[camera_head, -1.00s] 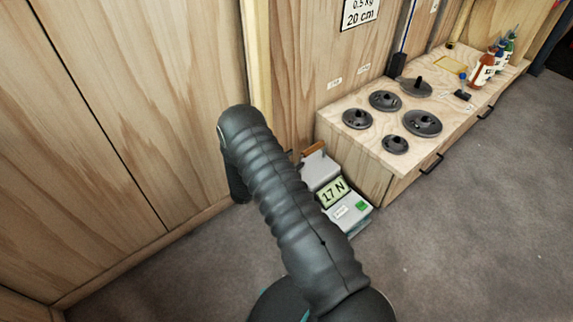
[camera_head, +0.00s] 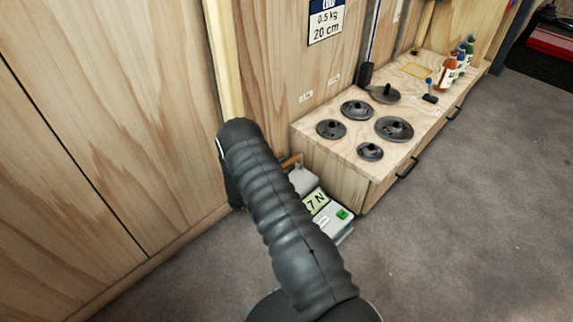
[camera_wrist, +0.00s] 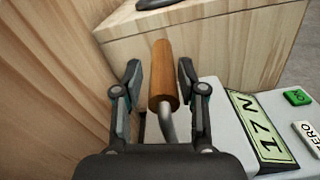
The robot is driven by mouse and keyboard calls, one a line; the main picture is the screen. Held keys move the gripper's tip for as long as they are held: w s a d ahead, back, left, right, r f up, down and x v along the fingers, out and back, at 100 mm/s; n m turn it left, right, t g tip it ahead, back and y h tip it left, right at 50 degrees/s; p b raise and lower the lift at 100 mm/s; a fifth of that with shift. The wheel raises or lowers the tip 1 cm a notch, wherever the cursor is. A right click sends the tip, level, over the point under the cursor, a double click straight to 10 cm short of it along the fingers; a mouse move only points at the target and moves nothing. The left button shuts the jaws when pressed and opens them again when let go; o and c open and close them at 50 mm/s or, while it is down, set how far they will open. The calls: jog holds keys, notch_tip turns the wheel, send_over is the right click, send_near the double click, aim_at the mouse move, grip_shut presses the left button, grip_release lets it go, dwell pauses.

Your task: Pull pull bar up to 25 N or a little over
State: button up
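The pull bar has a brown wooden grip (camera_wrist: 164,75) on a bent metal rod. In the wrist view the grip lies between the two fingers of my gripper (camera_wrist: 160,75), with a visible gap on the left and a very narrow one on the right. The fingers stand apart and do not look closed on it. A bit of the grip also shows in the head view (camera_head: 291,161). In the head view my arm hides part of the gauge display (camera_head: 317,202) and all of my gripper.
A wooden bench (camera_head: 340,150) with several dark weight discs stands beside the gauge. Bottles (camera_head: 447,75) stand at its far end. A wooden panel wall (camera_head: 110,120) rises on the left. Grey floor (camera_head: 450,220) lies open on the right.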

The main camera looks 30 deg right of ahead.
grip_shut()
